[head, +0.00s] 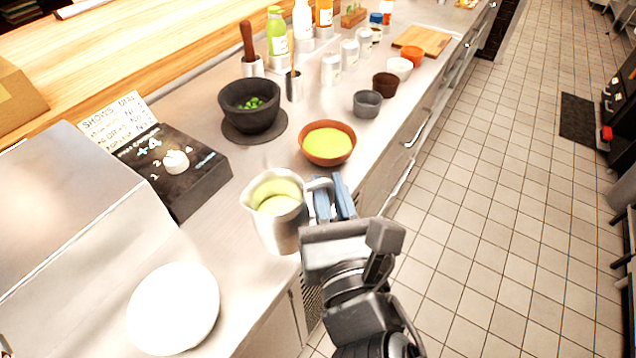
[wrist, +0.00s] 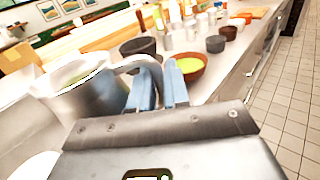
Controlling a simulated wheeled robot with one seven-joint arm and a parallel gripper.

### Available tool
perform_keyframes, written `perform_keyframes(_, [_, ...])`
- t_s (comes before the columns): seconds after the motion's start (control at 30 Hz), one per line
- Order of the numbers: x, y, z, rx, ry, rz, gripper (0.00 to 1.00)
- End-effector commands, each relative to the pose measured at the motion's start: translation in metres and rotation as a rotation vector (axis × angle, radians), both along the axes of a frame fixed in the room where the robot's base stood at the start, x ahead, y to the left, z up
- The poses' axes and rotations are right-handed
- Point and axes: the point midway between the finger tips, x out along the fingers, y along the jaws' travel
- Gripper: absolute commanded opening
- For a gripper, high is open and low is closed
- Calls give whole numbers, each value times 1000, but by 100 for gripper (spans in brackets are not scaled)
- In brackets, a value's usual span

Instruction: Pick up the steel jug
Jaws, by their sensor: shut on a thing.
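The steel jug (head: 277,225) is upright near the front edge of the counter, with yellow-green liquid inside. Its handle points right, toward my gripper. My gripper (head: 332,192) has blue fingers and is shut on the jug's handle. In the wrist view the jug (wrist: 92,98) is at the left, with its handle running to the fingers of my gripper (wrist: 158,85). Whether the jug's base touches the counter I cannot tell.
A terracotta bowl (head: 328,144) of yellow-green contents stands just behind the jug. A dark mortar (head: 250,104), a grey cup (head: 367,103) and bottles stand farther back. A white plate (head: 173,308) lies in front, left.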

Motion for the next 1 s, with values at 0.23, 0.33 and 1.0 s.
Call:
perform_keyframes(0.23, [-11, -7, 8, 1, -1, 1, 0])
perform_keyframes(0.33, [-14, -9, 11, 1, -2, 0, 0])
perform_keyframes(1.0, [-18, -11, 13, 0, -2, 0, 0])
